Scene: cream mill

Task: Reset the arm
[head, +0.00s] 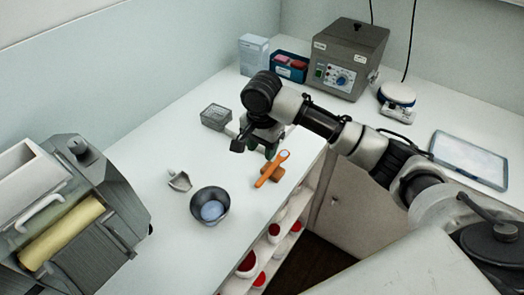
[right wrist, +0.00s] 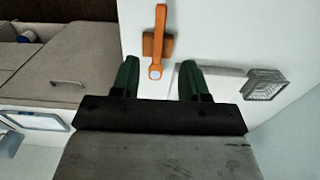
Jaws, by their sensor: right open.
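My right arm reaches in from the right in the head view. Its gripper (head: 268,150) hangs above the white bench, behind an orange-handled tool (head: 269,170). In the right wrist view the two green fingers of the gripper (right wrist: 159,69) are spread wide with nothing held between them. The orange tool (right wrist: 160,32) lies on a small brown rest (right wrist: 147,46), and its pale round end shows between the fingers, apart from them. My left gripper is not in view.
A dark bowl (head: 210,206) and a pale scoop (head: 179,181) stand left of the tool. A clear grey container (head: 215,117) sits behind. A grey machine with a yellow roller (head: 66,235) stands left, a control box (head: 347,58) at the back. Open shelves (head: 272,245) lie below the bench edge.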

